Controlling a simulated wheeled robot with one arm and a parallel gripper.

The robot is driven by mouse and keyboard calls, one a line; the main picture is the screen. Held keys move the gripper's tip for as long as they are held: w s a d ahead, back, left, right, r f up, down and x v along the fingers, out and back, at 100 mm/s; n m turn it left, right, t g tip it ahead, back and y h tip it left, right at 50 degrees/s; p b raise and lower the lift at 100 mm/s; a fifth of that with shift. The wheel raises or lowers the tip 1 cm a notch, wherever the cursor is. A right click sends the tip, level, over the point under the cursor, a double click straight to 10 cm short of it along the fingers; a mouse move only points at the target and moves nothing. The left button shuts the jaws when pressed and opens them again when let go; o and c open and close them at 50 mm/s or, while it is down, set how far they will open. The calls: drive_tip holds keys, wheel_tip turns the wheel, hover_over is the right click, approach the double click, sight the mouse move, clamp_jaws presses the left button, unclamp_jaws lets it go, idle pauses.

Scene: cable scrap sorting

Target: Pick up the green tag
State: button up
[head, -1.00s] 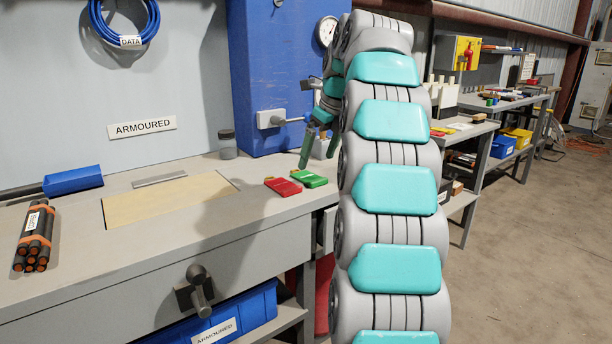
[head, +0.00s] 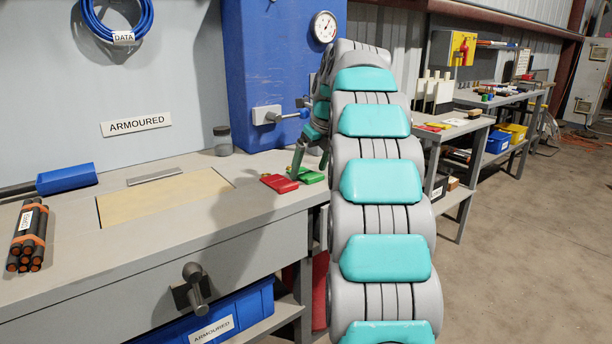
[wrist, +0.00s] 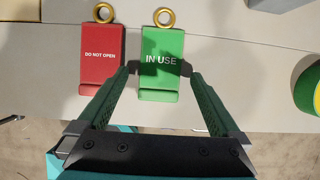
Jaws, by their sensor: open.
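The green tag (wrist: 161,78) reads "IN USE" and has a brass ring at its far end in the wrist view. It lies on the grey bench near the front edge. In the head view the green tag (head: 311,176) is partly covered by my gripper. My gripper (wrist: 160,68) is open, with one fingertip at each side of the green tag; I cannot tell whether they touch it. In the head view my gripper (head: 311,165) is low over the bench. A red tag (wrist: 102,62) reading "DO NOT OPEN" lies just left of the green one and also shows in the head view (head: 278,183).
A blue cabinet (head: 270,75) with a gauge and lever stands behind the tags. A jar (head: 223,140), a blue-handled tool (head: 67,179) and a cable bundle (head: 29,236) are on the bench. A round green and yellow thing (wrist: 308,88) is at the wrist view's right edge.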

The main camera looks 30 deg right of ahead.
sight(309, 175)
drive_tip(key=shift+w+f, duration=0.1)
drive_tip(key=shift+f, duration=0.2)
drive_tip(key=c, duration=1.4)
drive_tip(key=shift+o, duration=0.2)
drive_tip(key=shift+r, duration=0.2)
drive_tip(key=shift+r, duration=1.6)
drive_tip(key=s+a+b, duration=0.1)
drive_tip(key=s+a, duration=0.2)
drive_tip(key=s, duration=0.4)
drive_tip(key=s+a+r, duration=0.1)
drive_tip(key=s+a, duration=0.2)
drive_tip(key=s, duration=0.4)
drive_tip(key=shift+s+a+r+b, duration=0.25)
drive_tip(key=shift+a+b, duration=0.1)
